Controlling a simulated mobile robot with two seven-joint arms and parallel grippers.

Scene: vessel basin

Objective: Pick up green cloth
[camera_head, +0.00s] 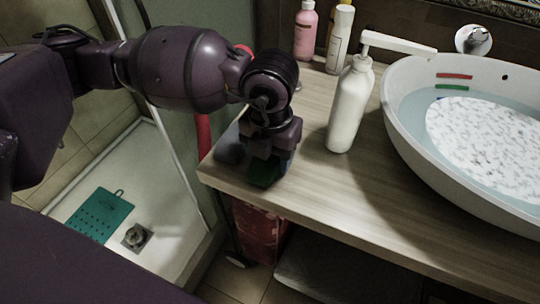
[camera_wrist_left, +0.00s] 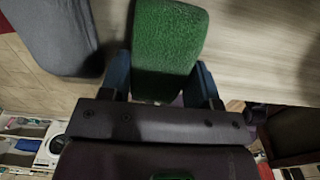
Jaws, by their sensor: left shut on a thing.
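The green cloth (camera_wrist_left: 168,45) is a folded, fuzzy green block between the two blue fingers of my left gripper (camera_wrist_left: 160,80) in the left wrist view. In the head view my left gripper (camera_head: 268,165) points down at the left end of the wooden counter, and a bit of the green cloth (camera_head: 264,174) shows under it. The gripper is shut on the cloth, close to the counter top. I cannot tell whether the cloth touches the counter. My right gripper is in neither view.
A grey cloth-like item (camera_head: 229,150) lies left of the gripper; it also shows in the left wrist view (camera_wrist_left: 52,35). A white pump bottle (camera_head: 349,105) stands to the right, before a water-filled basin (camera_head: 400,100). Pink (camera_head: 305,32) and white (camera_head: 339,40) bottles stand behind.

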